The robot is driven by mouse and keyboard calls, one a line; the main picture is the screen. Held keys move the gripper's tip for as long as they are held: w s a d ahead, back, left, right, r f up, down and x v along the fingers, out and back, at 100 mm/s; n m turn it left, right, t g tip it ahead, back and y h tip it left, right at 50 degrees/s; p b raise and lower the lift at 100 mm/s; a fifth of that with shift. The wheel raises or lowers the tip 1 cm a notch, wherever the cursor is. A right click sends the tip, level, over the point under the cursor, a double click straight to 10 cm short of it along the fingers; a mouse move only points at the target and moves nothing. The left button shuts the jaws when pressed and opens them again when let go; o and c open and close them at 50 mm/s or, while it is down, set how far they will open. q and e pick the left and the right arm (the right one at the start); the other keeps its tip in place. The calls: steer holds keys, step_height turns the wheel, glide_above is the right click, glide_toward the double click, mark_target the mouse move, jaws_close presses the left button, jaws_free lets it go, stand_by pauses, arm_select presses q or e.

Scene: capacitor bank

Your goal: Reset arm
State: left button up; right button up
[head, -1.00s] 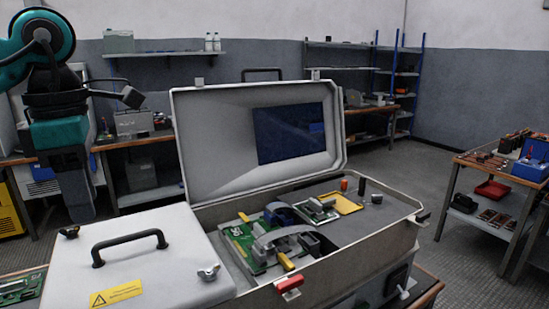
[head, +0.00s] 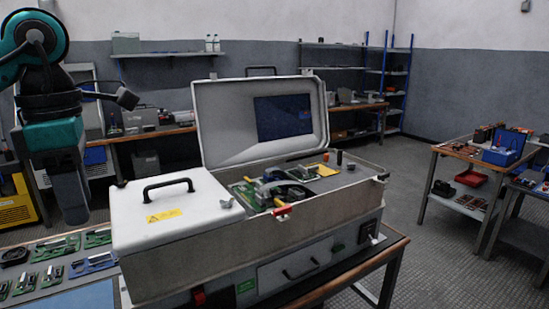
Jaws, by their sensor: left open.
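My left arm comes in at the upper left, and my left gripper (head: 72,205) hangs down with its fingers pointing at the floor. It is open, holds nothing visible, and is left of the case, apart from it. The large grey case (head: 290,240) stands on a table with its rear lid (head: 225,130) raised; the lid carries a dark screen (head: 283,116). A white cover with a black handle (head: 168,188) closes the case's left part. Green circuit boards (head: 250,195) and a yellow piece (head: 325,171) show in the open part. My right gripper is out of view.
Small boards and parts (head: 70,250) lie on the table at the lower left. A side table (head: 455,153) with a blue bin (head: 499,157) stands at the right. Workbenches and shelves line the back wall. The floor between case and side table is clear.

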arm_select(q)
steer(key=s+d+f+n+g+h, duration=0.2)
steer(key=d+f+n+h, duration=0.15)
steer(key=d+h, duration=0.8)
steer(key=s+d+f+n+g+h, duration=0.2)
steer(key=d+f+h, duration=0.2)
steer(key=d+h, duration=0.8)
steer(key=w+a+f+n+t+y, duration=0.3)
steer(key=f+n+t+y, duration=0.4)
steer(key=n+t, duration=0.6)
steer(key=w+a+f+n+t+y, duration=0.3)
steer(key=f+n+t+y, duration=0.45)
steer(key=n, duration=0.85)
steer(key=s+a+f+n+g+y, duration=0.2)
steer(key=s+a+f+n, duration=0.1)
steer(key=f, duration=0.4)
steer(key=s+a+f+n+g+y, duration=0.1)
steer(key=s+a+f+n+y, duration=0.1)
steer(key=s+f, duration=0.4)
steer(key=s+a+f+n+g+y, duration=0.2)
steer(key=s+a+f+n+y, duration=0.1)
steer(key=f, duration=0.6)
steer(key=shift+s+a+f+n+g, duration=0.35)
steer(key=shift+s+a+n, duration=0.2)
steer(key=shift+s+n, duration=0.55)
steer(key=shift+w, duration=0.25)
